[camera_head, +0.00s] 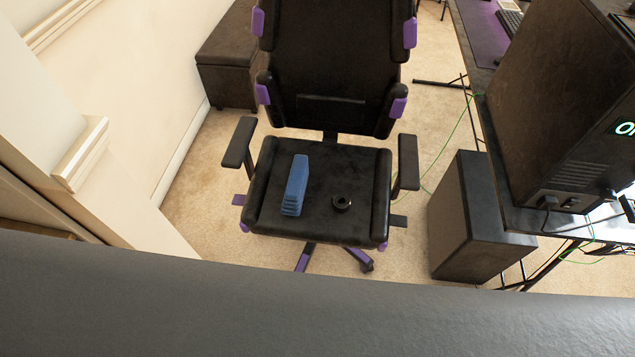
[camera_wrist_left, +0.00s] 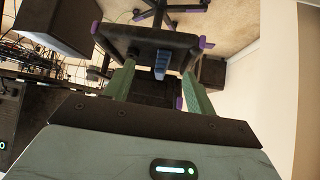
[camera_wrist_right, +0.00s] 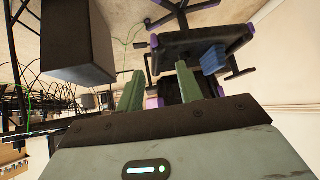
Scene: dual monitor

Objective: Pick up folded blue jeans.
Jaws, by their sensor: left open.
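The folded blue jeans (camera_head: 295,185) are a narrow blue stack on the left half of the black chair seat (camera_head: 325,226). They also show in the left wrist view (camera_wrist_left: 161,61), beyond and between my fingers, and in the right wrist view (camera_wrist_right: 213,59), to the right of the fingers. My left gripper (camera_wrist_left: 158,82) is open and empty, apart from the jeans. My right gripper (camera_wrist_right: 160,80) has its fingers apart with nothing between them, away from the chair. Neither gripper shows in the head view.
Armrests (camera_head: 239,143) (camera_head: 408,162) flank the seat, with the backrest (camera_head: 335,60) behind. A dark box (camera_head: 475,220) and a desk with a computer case (camera_head: 560,100) stand right. A brown ottoman (camera_head: 228,60) stands back left.

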